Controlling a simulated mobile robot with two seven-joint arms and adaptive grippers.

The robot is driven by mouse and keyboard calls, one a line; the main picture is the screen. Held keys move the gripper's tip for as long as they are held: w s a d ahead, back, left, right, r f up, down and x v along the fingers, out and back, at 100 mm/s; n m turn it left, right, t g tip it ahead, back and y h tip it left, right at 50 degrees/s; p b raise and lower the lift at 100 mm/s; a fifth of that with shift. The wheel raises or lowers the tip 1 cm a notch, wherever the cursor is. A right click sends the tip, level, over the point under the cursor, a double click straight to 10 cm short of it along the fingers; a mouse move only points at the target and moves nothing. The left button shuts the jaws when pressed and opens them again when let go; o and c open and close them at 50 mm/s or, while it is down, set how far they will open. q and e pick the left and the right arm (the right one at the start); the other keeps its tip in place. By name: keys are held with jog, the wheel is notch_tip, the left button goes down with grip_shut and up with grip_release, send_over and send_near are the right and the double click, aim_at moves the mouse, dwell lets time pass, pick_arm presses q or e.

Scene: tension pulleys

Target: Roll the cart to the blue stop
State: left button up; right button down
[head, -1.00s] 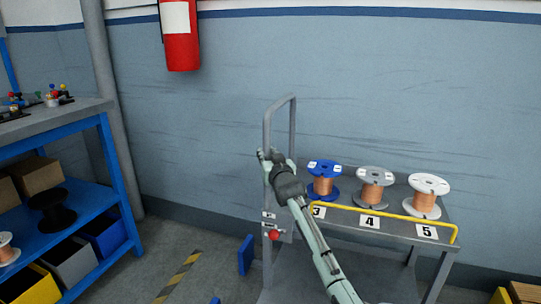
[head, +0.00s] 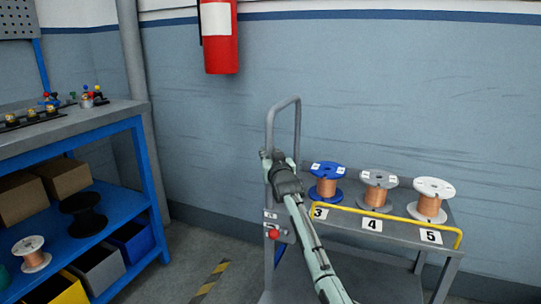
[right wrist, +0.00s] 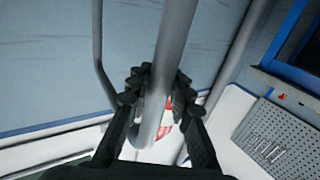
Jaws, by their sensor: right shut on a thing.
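The grey cart (head: 342,225) has an upright tube handle (head: 297,125) at its left end and a red knob (head: 273,234) low on that end. My right gripper (head: 268,160) is shut on the near upright of the handle. The right wrist view shows the handle tube (right wrist: 172,60) between its fingers (right wrist: 150,95). On the cart's top stand a blue spool (head: 327,170), a grey spool (head: 378,180) and a white spool (head: 433,188), all with copper wire. A blue piece (head: 280,254), perhaps the stop, shows partly behind the handle post. My left gripper is out of view.
A blue workbench (head: 140,165) with bins and spools on its lower shelves stands at the left. Striped floor tape (head: 211,280) lies between it and the cart, on clear floor. A fire extinguisher (head: 220,35) hangs on the wall behind.

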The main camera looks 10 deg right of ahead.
jog(key=shift+w+a+r, duration=0.1)
jog(key=shift+a+r, duration=0.05)
jog(key=shift+a, duration=0.15)
jog(key=c, duration=1.8)
grip_release()
jog(key=o, duration=0.5)
jog(key=shift+w+a, duration=0.1)
jog(key=shift+a, duration=0.1)
jog(key=shift+c, duration=0.2)
jog(key=shift+d, duration=0.1)
jog(key=shift+d, duration=0.1)
jog(key=shift+s+f, duration=0.2)
jog(key=shift+s, duration=0.2)
jog(key=s, duration=1.1)
jog(key=shift+s, duration=0.15)
jog(key=shift+r, duration=0.1)
